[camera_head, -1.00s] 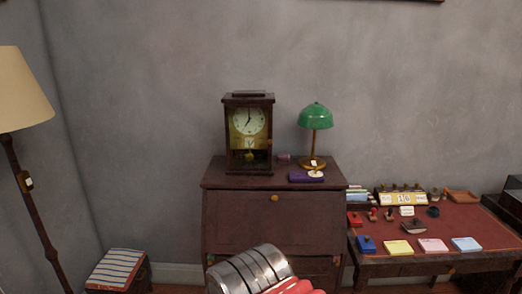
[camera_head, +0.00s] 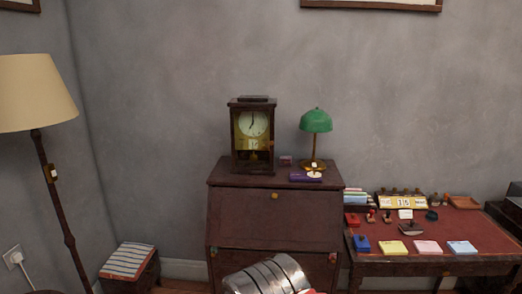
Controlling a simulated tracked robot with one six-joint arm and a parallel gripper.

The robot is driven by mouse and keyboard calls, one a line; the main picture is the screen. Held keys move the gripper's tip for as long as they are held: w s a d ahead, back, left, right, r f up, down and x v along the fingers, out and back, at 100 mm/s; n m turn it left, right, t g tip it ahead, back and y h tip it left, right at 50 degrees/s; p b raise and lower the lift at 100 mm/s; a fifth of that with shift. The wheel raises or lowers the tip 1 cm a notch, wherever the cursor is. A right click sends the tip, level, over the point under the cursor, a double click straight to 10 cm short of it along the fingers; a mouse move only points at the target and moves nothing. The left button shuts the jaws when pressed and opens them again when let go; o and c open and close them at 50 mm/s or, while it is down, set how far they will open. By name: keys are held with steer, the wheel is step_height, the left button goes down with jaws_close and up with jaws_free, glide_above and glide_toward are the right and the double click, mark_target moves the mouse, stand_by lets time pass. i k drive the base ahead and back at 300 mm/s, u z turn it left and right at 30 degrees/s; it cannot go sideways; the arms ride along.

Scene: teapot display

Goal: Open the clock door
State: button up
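The clock (camera_head: 252,136) is a dark wooden case with a glazed front. It stands upright on top of the brown bureau (camera_head: 225,176). Its pale round dial (camera_head: 253,123) and pendulum show through the front, and its door looks shut. A silver and red part of my arm shows at the bottom centre, in front of the bureau and well below the clock. My gripper's fingers are not visible, so nothing shows of what they hold.
A green lamp (camera_head: 316,122) and a purple box (camera_head: 300,178) are right of the clock. A red-topped desk (camera_head: 385,234) with pads and stamps stands at right. A floor lamp (camera_head: 36,95) and striped stool (camera_head: 128,260) are at left. The air before the clock is clear.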

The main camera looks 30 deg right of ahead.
mark_target(232, 109)
steer(key=z, duration=0.15)
steer(key=i, duration=0.9)
steer(key=u, duration=0.05)
